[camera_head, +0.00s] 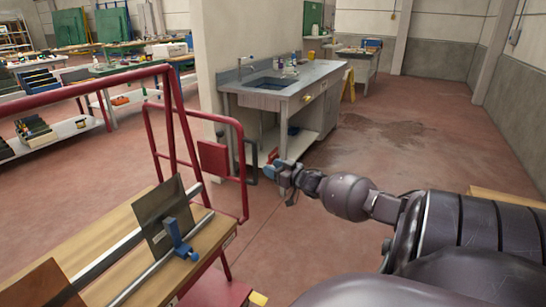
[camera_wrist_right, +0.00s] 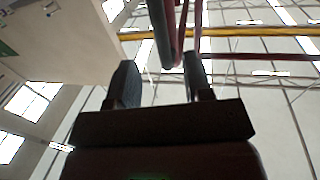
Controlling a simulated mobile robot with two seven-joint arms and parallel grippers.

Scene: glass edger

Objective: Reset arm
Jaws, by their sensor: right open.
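My right arm comes in from the right in the head view and reaches out over the floor. Its gripper (camera_head: 275,168) is at the far end, in front of the sink bench and just right of a red rail frame. In the right wrist view the two dark fingers of this gripper (camera_wrist_right: 160,82) stand apart with nothing held between them. That view points up toward the ceiling, with a dark bar and red tubes behind the fingers. My left gripper is not in view.
A wooden cart (camera_head: 115,262) with metal rails, a dark plate (camera_head: 160,222) and a blue clamp (camera_head: 178,240) stands at the lower left. Its red frame (camera_head: 240,150) rises close to the gripper. A grey sink bench (camera_head: 290,85) stands behind. Open floor (camera_head: 400,150) lies beyond my arm.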

